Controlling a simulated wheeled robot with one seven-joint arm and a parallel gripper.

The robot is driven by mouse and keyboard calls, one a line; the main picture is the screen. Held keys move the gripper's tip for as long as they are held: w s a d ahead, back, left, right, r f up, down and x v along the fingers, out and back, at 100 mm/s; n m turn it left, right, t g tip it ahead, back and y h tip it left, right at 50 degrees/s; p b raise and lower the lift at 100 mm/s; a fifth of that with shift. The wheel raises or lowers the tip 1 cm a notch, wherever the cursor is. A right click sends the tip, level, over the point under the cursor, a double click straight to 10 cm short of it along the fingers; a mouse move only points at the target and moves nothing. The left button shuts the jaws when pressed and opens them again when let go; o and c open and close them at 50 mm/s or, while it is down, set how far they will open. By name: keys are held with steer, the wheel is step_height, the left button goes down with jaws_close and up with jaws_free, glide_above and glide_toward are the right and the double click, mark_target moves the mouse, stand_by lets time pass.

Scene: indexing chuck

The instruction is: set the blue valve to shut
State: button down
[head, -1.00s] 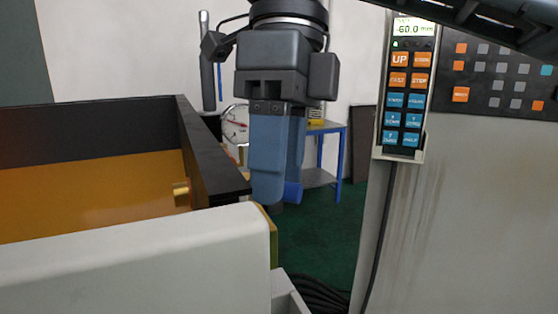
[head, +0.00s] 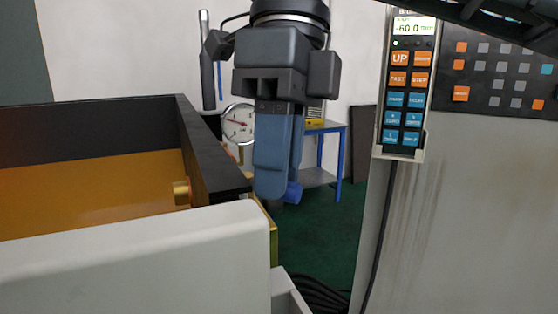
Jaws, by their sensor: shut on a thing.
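My gripper (head: 279,185) points down in the middle of the head view, with blue-grey fingers just right of the dark box edge. It is shut on the blue valve. Only a small bright blue rounded end of the valve (head: 292,193) shows, low at the right side of the fingers. The rest of the valve is hidden behind the fingers and the box corner, so I cannot tell its setting.
A dark-rimmed tray (head: 215,150) with an orange inside and a pale machine body (head: 130,260) stand left of and below the gripper. A round dial gauge (head: 238,122) is behind. A control pendant (head: 405,85) hangs on the right. A blue-legged table (head: 320,178) stands farther back.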

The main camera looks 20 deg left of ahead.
steer(key=m, duration=0.1)
steer(key=s+m, duration=0.1)
steer(key=m, duration=0.1)
steer(key=m+b, duration=0.1)
steer(key=shift+s+y, duration=0.25)
steer(key=shift+y, duration=0.15)
steer(key=shift+s+a+m+t+y+b, duration=0.1)
steer(key=shift+s+m+b, duration=0.15)
steer(key=shift+m, duration=0.5)
steer(key=shift+s+a+m+t+y+b, duration=0.1)
steer(key=shift+m+b, duration=0.2)
steer(key=shift+m, duration=0.5)
steer(key=shift+s+a+m+t+y+b, duration=0.1)
steer(key=shift+s+m+b, duration=0.15)
steer(key=shift+m, duration=0.5)
steer(key=c, duration=1)
jaws_free()
steer(key=shift+c, duration=0.2)
steer(key=shift+s+a, duration=0.1)
steer(key=r+p, duration=0.1)
steer(key=r, duration=0.1)
steer(key=w+d+r+p, duration=0.1)
steer(key=r+p, duration=0.1)
steer(key=r, duration=0.1)
steer(key=r+p, duration=0.2)
steer(key=r, duration=0.1)
steer(key=shift+w+d, duration=0.15)
steer(key=shift+w, duration=0.1)
